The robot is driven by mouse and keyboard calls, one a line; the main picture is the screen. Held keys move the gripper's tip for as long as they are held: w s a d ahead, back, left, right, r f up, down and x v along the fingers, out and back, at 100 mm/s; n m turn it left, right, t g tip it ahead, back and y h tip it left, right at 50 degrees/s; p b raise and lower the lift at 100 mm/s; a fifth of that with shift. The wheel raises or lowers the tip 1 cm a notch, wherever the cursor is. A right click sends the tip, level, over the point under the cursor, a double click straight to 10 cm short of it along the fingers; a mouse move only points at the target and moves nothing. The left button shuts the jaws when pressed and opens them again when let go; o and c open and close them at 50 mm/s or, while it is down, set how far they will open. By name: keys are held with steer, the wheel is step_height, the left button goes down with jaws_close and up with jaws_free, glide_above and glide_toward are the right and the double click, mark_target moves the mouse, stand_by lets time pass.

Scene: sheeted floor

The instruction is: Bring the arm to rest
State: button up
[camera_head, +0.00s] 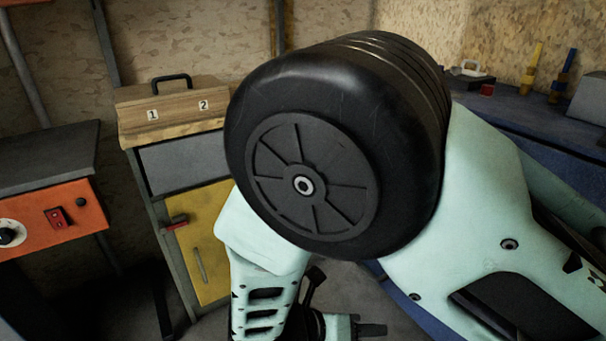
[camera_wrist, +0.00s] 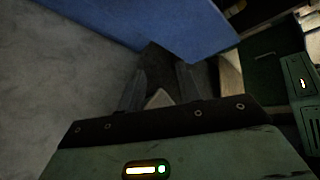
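My arm fills the middle and right of the head view. Its pale green links and a large black round joint cover much of the scene behind. The arm is bent, with a lower link running down to the bottom edge. In the wrist view my gripper (camera_wrist: 160,75) shows two dark fingers standing apart. A small pale patch lies between them near the palm; I cannot tell what it is. No held object can be made out. The fingers point towards the grey floor (camera_wrist: 55,75) and a blue surface (camera_wrist: 165,22).
A wooden box (camera_head: 172,106) marked 1 and 2 stands on a cabinet with a yellow door (camera_head: 208,262). An orange-fronted unit (camera_head: 62,217) is at left. A blue bench (camera_head: 545,145) with yellow and blue tools is at right. Floor shows below.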

steer(key=s+d+r+m+g+y, duration=0.2)
steer(key=s+r+m+y, duration=0.35)
steer(key=r+m, duration=0.55)
steer(key=s+d+r+m+g+y, duration=0.15)
steer(key=s+r+m+y, duration=0.45)
steer(key=m, duration=0.8)
step_height(320, 180, up, 21)
steer(key=w+y+p, duration=0.1)
steer(key=p, duration=1.9)
steer(key=shift+w+p, duration=0.25)
steer(key=shift+p, duration=0.1)
steer(key=shift+d, duration=0.15)
